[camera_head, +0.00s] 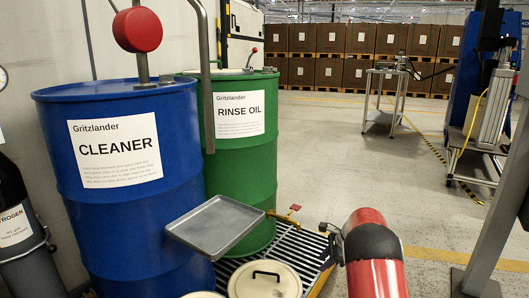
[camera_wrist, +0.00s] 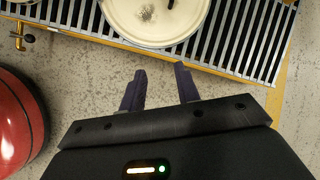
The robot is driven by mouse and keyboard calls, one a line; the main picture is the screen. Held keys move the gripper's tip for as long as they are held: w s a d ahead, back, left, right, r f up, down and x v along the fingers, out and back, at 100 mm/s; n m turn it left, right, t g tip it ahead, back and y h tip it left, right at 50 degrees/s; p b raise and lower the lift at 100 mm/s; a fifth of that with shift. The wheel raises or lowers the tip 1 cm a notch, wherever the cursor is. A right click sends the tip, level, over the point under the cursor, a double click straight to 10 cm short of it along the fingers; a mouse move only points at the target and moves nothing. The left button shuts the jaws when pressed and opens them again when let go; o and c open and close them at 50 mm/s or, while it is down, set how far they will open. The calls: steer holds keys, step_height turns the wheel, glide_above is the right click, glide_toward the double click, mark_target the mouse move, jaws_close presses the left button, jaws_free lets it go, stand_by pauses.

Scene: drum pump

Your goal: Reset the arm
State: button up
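My gripper (camera_wrist: 160,88) shows in the wrist view with two dark fingers spread apart. Nothing is between the fingers, and bare speckled floor shows below them. The fingers point toward a slatted grate (camera_wrist: 235,45) and a round cream lid (camera_wrist: 160,22), and they are apart from both. In the head view my red and black arm is at the lower right, and my gripper cannot be made out clearly there.
A blue CLEANER drum (camera_head: 130,215) and a green RINSE OIL drum (camera_head: 245,175) stand at left. A grey metal tray (camera_head: 215,225) juts out before them. A brass tap (camera_head: 287,213) and the lidded bucket (camera_head: 265,283) are near my arm. Open floor lies behind.

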steer(key=s+a+r+n+h+p, duration=0.15)
steer(key=s+r+n, duration=0.25)
steer(key=s+r, duration=0.7)
steer(key=s+a+r+n+p, duration=0.35)
steer(key=s+r, duration=0.35)
steer(key=r, duration=0.8)
steer(key=s+r+n+t+h+p, duration=0.1)
steer(key=s+n, duration=0.4)
steer(key=s, duration=0.7)
steer(key=s+r+n+t+h+p, duration=0.2)
steer(key=s+r+n, duration=0.2)
steer(key=s, duration=0.9)
steer(key=shift+s+a+n, duration=0.15)
steer(key=shift+s+n, duration=0.15)
steer(key=shift+n, duration=0.95)
